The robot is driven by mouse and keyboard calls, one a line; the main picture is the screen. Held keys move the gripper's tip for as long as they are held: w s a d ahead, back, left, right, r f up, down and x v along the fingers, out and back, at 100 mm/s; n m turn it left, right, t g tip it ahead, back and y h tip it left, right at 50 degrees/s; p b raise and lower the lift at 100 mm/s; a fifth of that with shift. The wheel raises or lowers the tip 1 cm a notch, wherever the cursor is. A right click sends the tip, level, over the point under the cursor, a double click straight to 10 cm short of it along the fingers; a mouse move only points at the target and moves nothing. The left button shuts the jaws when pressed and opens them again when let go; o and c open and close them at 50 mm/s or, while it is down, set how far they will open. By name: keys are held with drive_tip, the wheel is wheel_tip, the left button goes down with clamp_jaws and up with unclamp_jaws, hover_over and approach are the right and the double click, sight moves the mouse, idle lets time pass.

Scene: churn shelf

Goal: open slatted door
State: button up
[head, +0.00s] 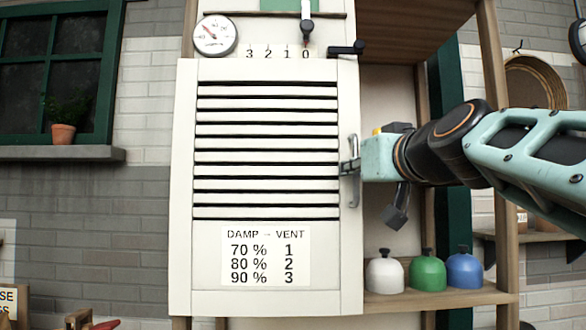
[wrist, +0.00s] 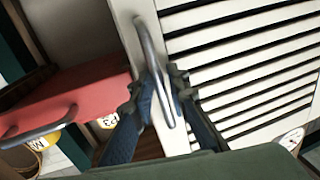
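The slatted door (head: 212,268) is a cream panel with dark gaps between its slats and a damp/vent label low on it. It looks closed or nearly so. Its grey upright bar handle (head: 354,188) is at the right edge. My gripper (head: 348,168) reaches in from the right at the handle. In the wrist view, the handle (wrist: 146,38) passes between the two fingers of my gripper (wrist: 163,80), which are drawn in close around it. The slats of the door (wrist: 245,50) fill the right of that view.
A round gauge (head: 214,36) and a black lever (head: 346,49) sit above the door. White, green (head: 427,271) and blue domed objects stand on a shelf (head: 440,299) right of it. A potted plant (head: 63,133) is on the left sill. The space before the door looks clear.

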drive_tip(key=shift+c, duration=0.3)
clamp_jaws()
drive_tip(key=shift+s, duration=0.15)
